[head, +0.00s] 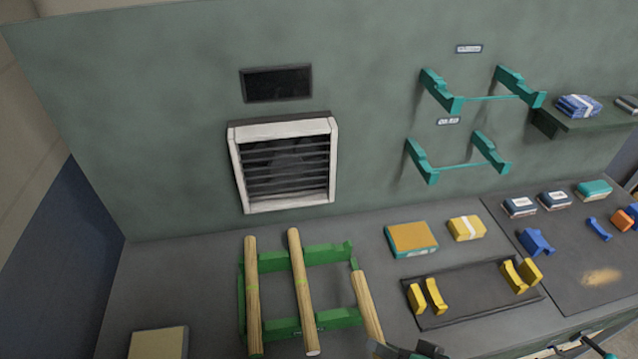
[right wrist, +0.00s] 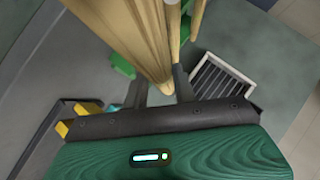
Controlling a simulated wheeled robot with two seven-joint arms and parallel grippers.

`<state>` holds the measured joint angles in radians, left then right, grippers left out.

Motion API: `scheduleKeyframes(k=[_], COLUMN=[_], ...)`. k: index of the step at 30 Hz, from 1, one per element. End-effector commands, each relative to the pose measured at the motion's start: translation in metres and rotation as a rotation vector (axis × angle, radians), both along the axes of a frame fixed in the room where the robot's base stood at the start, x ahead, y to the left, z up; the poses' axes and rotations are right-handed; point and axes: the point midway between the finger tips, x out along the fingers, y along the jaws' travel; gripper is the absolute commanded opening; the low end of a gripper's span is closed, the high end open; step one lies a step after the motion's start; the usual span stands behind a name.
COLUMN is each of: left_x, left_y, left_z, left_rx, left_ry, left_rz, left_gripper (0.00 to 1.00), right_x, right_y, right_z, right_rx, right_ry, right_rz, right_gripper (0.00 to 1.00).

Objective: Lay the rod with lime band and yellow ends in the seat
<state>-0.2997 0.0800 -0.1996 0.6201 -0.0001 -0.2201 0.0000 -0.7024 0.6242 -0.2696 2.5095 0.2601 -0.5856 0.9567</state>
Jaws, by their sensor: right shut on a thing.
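My right gripper (head: 408,350) is at the bottom edge of the head view, only partly in frame. In the right wrist view its two fingers (right wrist: 160,88) are shut on a pale wooden rod (right wrist: 135,35). This appears to be the tilted rod (head: 367,305) at the right end of the green rack in the head view; its band and lower end are hidden. Two more rods, a left one (head: 252,310) and a middle one (head: 303,300), lie across the green rack (head: 330,254), each with a faint lime band. Yellow notched blocks (head: 417,298) (head: 530,270) stand in pairs on a dark mat (head: 470,288), possibly the seat.
Teal brackets (head: 480,90) and a vent (head: 285,165) are on the wall. Blue and orange parts (head: 536,242) lie at right. A tan block (head: 158,343) is front left.

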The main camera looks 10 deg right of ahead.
Motion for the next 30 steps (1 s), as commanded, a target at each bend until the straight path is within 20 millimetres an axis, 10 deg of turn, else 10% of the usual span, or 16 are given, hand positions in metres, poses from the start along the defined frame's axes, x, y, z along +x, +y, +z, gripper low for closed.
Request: scheduleKeyframes(k=[18, 30], left_x=[0.0, 0.0], left_y=[0.0, -0.001], left_z=[-0.001, -0.001], left_rx=[-0.001, -0.001], left_ry=[0.0, 0.0], left_rz=[0.0, 0.0], left_gripper=[0.52, 0.52], right_x=[0.114, 0.151], right_y=[-0.034, -0.049], right_z=[0.033, 0.051], right_rx=[0.01, 0.005], right_ry=[-0.004, -0.001], right_rz=[-0.418, -0.624], right_gripper=[0.01, 0.01])
